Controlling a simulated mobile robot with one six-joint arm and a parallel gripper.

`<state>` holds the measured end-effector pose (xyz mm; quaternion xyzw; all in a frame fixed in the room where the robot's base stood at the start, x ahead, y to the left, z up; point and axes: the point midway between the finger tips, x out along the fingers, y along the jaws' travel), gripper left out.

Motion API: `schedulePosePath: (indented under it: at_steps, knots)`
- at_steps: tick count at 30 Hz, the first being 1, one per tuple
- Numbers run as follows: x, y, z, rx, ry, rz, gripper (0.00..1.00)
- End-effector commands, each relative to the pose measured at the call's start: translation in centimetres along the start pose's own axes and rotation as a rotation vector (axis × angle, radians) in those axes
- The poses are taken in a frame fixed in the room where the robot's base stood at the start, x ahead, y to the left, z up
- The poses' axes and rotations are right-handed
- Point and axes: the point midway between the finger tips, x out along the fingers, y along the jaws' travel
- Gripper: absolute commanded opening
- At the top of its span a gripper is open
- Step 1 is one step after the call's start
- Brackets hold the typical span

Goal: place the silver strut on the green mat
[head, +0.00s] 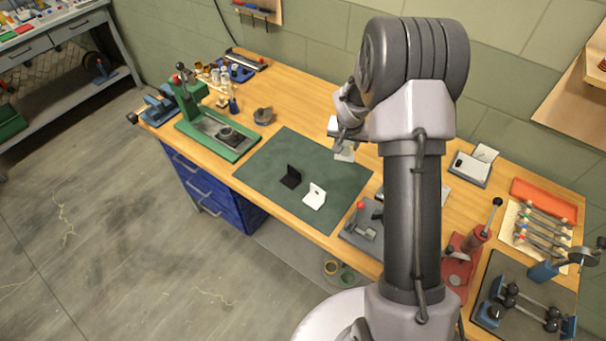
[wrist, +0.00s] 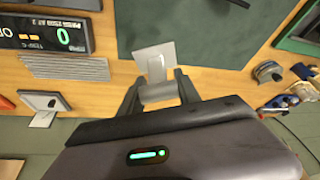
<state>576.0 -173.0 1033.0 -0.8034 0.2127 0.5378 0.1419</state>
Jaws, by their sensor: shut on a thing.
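The silver strut (wrist: 154,58) is a pale, angled bracket held between the two fingers of my gripper (wrist: 159,86) in the wrist view. In the head view the strut (head: 344,154) shows as a small light piece below my gripper (head: 340,132), over the far right part of the green mat. The green mat (head: 256,172) lies flat on the bench; it also shows in the wrist view (wrist: 205,32), beside and partly behind the strut. I cannot tell the strut's height above the bench. Part of it is hidden by the fingers.
A black bracket (head: 290,178) and a white bracket (head: 314,197) stand on the mat's front part. A green press (head: 205,128) is left of the mat. A grey fixture with a red knob (head: 362,222) is at its right. The mat's left and back parts are clear.

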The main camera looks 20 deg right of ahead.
Motion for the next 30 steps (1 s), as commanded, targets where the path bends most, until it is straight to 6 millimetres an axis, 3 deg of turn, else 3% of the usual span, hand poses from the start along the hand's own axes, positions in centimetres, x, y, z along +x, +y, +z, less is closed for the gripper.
schedulePosePath:
  at_steps: [18, 30]
  knots:
    - [11.3, 0.0, 4.7, -0.002, 0.000, 0.000, 0.00]
    - [11.7, 0.0, 4.8, -0.001, 0.001, -0.001, 0.00]
